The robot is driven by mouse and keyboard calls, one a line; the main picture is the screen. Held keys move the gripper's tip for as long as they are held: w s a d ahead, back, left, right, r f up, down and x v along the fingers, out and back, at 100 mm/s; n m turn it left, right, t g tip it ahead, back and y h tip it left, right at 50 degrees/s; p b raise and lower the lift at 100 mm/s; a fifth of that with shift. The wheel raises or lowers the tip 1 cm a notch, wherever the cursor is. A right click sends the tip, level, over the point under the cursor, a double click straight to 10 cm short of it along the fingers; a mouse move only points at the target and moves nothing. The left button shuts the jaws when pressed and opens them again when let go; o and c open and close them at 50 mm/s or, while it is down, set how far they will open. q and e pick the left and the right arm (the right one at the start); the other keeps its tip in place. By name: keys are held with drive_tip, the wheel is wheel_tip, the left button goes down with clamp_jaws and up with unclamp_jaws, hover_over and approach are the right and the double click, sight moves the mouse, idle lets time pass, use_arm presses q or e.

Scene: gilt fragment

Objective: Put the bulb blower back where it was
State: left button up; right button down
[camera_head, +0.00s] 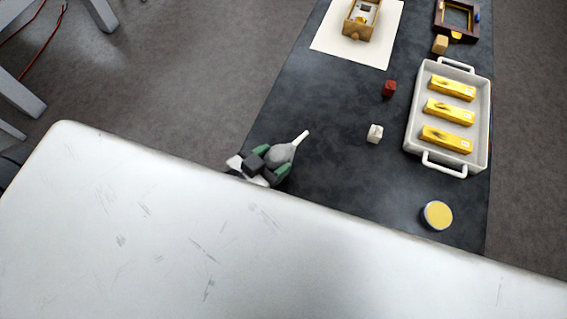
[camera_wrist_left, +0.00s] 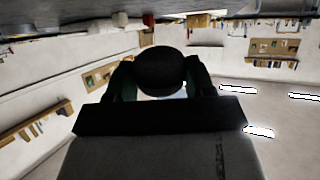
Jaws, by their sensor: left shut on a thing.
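The bulb blower (camera_head: 282,154) is grey with a thin pale nozzle that points up and to the right in the head view. My left gripper (camera_head: 270,162) has green finger pads and is shut on the bulb, at the near left edge of the dark table (camera_head: 330,105). In the left wrist view the bulb (camera_wrist_left: 162,70) shows as a dark round shape between the two fingers. I cannot tell whether the blower touches the table. My right gripper is not in view.
A white tray (camera_head: 412,135) with three yellow boxes stands at the right. A round yellow-topped tin (camera_head: 437,215), a white cube (camera_head: 375,133) and a red cube (camera_head: 389,88) lie near it. A wooden box (camera_head: 355,27) sits on white paper (camera_head: 330,42). The table's left middle is clear.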

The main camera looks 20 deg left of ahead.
use_arm(q)
drive_tip(key=shift+w+d+f, duration=0.7)
drive_tip(key=shift+w+d, duration=0.15)
drive_tip(key=shift+w, duration=0.1)
drive_tip(key=shift+w+d+f, duration=0.1)
drive_tip(key=shift+w+f, duration=0.05)
wheel_tip(320, 180, down, 4)
drive_tip(key=shift+r, duration=0.1)
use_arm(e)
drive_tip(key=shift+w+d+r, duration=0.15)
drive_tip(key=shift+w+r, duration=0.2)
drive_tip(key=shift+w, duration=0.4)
use_arm(q)
drive_tip(key=shift+f, duration=0.2)
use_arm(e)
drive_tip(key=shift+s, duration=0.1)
use_arm(q)
drive_tip(key=o, duration=0.9)
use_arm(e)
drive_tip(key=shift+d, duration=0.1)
